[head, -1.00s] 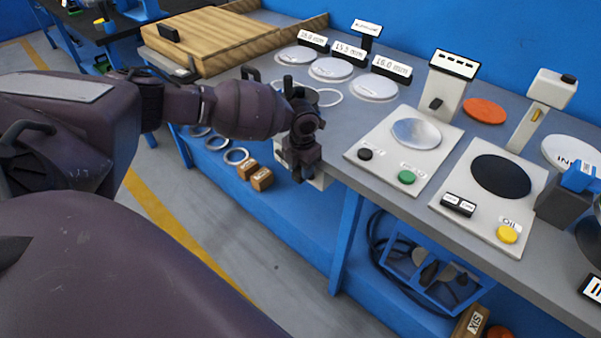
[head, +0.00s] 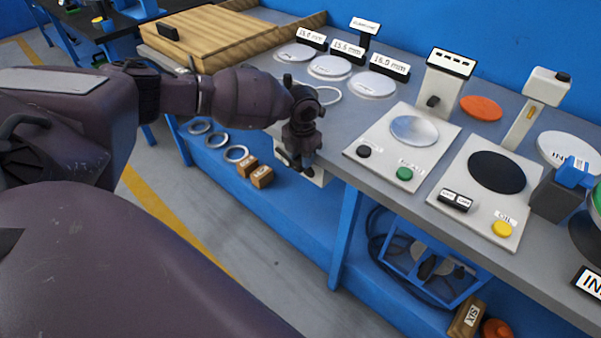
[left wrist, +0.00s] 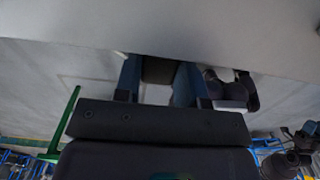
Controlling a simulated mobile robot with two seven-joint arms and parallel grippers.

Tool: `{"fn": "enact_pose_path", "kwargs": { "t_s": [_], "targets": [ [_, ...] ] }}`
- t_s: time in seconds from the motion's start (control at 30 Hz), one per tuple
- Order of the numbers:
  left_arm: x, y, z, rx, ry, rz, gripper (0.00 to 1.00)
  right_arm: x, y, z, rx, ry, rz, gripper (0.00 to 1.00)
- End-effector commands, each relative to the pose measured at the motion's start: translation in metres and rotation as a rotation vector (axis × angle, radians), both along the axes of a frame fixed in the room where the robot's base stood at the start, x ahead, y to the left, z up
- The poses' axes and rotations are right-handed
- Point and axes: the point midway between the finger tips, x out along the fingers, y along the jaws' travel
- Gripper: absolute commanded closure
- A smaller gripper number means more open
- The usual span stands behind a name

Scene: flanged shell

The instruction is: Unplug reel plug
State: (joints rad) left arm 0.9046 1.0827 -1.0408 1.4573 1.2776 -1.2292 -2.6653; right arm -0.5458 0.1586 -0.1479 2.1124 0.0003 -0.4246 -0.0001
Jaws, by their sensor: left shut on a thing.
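My left gripper (head: 300,160) is at the front edge of the bench, beside a pale box (head: 314,177) under the bench top. In the left wrist view its two blue-grey fingers (left wrist: 158,82) are closed on a dark block (left wrist: 158,69), which looks like the reel plug. The plug's far end is hidden by a pale surface (left wrist: 220,40), so I cannot tell whether it is still seated. The cable reel, a blue frame (head: 463,294) with black cable (head: 378,245), stands on the lower shelf. My right gripper is not in view.
The grey bench top (head: 340,135) holds a wooden board (head: 215,40), white discs and control panels (head: 405,150). Rings (head: 237,154) and wooden blocks (head: 262,177) lie on the blue lower shelf. A blue bench leg (head: 345,235) stands right of the gripper. The floor in front is clear.

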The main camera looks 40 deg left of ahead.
Motion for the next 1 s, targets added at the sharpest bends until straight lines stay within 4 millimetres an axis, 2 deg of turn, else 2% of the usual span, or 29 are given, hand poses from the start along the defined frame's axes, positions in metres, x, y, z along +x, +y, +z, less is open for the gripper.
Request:
{"fn": "enact_pose_path", "kwargs": {
  "t_s": [0.2, 0.67, 1.0],
  "targets": [
    [0.000, 0.000, 0.008, 0.000, -0.002, 0.000, 1.00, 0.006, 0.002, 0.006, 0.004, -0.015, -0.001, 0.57],
    [-0.001, -0.001, 0.009, -0.001, 0.000, 0.010, 1.00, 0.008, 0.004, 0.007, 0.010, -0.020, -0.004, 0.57],
    [-0.007, -0.018, 0.018, -0.004, 0.002, 0.178, 1.00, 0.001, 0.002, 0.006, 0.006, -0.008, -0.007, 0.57]
  ]
}}
